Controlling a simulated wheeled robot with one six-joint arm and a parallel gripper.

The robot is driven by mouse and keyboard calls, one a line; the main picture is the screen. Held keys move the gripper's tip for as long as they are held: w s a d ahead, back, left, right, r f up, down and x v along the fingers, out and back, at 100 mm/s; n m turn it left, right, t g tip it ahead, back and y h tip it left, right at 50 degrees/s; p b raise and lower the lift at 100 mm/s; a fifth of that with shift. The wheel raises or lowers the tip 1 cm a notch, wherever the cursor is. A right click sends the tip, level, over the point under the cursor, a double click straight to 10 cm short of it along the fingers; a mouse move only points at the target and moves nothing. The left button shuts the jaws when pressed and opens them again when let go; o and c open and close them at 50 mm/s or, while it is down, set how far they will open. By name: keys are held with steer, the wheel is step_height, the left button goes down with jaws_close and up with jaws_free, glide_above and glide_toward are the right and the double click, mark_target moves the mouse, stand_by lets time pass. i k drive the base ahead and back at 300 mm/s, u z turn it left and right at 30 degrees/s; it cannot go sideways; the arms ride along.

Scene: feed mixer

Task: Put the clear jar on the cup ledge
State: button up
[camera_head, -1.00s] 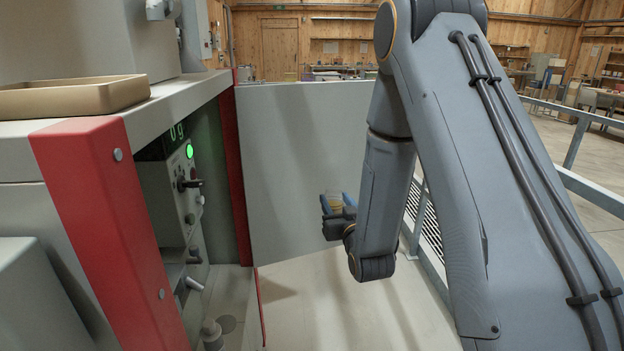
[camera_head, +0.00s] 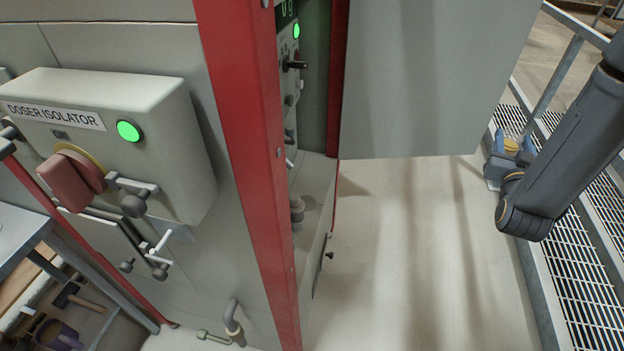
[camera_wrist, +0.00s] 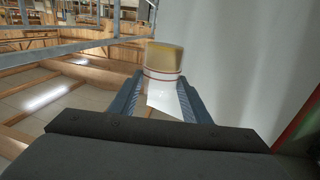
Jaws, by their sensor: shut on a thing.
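The clear jar (camera_wrist: 163,62) holds something yellowish and has a red line around it. In the wrist view it stands between the two fingers of my gripper (camera_wrist: 160,97), which is shut on it. A white patch below the red line may be a label or a reflection. In the head view the jar (camera_head: 511,145) is small at the right, in my gripper (camera_head: 507,158), out past the open grey door and over the grating. The cup ledge cannot be told for sure; a pale shelf-like surface (camera_head: 318,172) shows in the recess behind the red post.
The red post (camera_head: 250,150) and the grey door panel (camera_head: 420,80) flank the recess with its knobs. A doser isolator box (camera_head: 170,160) with a green light is at left. A railing (camera_head: 556,80) and grating (camera_head: 590,285) are at right. The pale floor between is open.

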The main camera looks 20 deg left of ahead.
mark_target(315, 170)
steer(key=k, duration=0.3)
steer(key=u, duration=1.1)
steer(key=i, duration=0.5)
steer(key=z, duration=0.05)
